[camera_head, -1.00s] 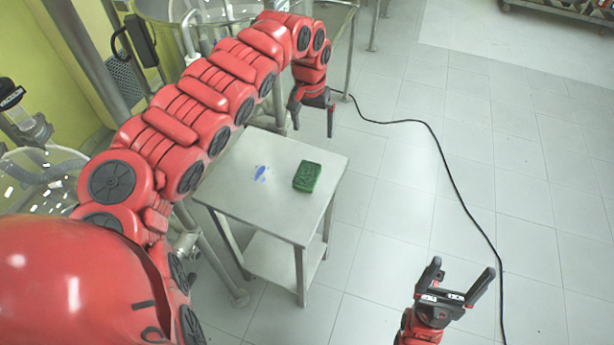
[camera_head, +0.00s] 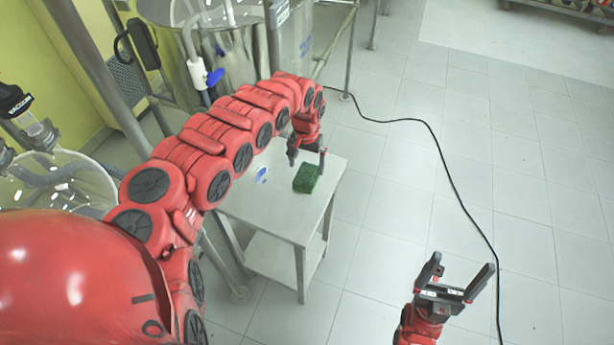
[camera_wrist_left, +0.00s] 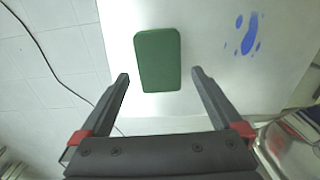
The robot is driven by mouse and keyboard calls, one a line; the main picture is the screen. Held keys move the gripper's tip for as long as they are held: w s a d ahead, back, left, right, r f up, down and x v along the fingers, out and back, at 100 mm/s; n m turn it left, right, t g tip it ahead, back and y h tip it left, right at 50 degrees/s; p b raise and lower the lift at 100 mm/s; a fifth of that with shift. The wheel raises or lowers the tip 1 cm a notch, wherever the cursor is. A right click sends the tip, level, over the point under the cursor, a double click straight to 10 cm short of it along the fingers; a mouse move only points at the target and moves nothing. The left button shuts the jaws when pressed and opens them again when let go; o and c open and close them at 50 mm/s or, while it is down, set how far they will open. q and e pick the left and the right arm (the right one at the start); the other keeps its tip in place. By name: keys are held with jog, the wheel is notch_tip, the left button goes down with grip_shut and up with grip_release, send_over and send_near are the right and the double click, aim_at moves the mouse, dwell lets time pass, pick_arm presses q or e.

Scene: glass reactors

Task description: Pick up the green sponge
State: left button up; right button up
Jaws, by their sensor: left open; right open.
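The green sponge (camera_head: 306,179) lies on the small metal table (camera_head: 285,222), near its right edge. In the left wrist view the sponge (camera_wrist_left: 158,60) lies ahead of my left fingertips, between their lines. My left gripper (camera_head: 306,160) is open and empty, above the far side of the sponge; its fingers also show in the left wrist view (camera_wrist_left: 160,78). I cannot tell the exact height of the gap. My right gripper (camera_head: 462,272) is open and empty over the floor at the lower right.
A blue stain (camera_head: 262,175) marks the tabletop left of the sponge. Metal vessels and pipes (camera_head: 225,60) stand behind the table. A black cable (camera_head: 440,150) runs across the tiled floor, which is otherwise clear on the right.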

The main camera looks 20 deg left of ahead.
aim_at(307, 175)
pick_arm(q)
notch_tip(307, 175, down, 4)
jog(key=shift+d+p, duration=0.15)
jog(key=shift+p, duration=0.35)
jog(key=shift+f, duration=0.3)
jog(key=c, duration=1.3)
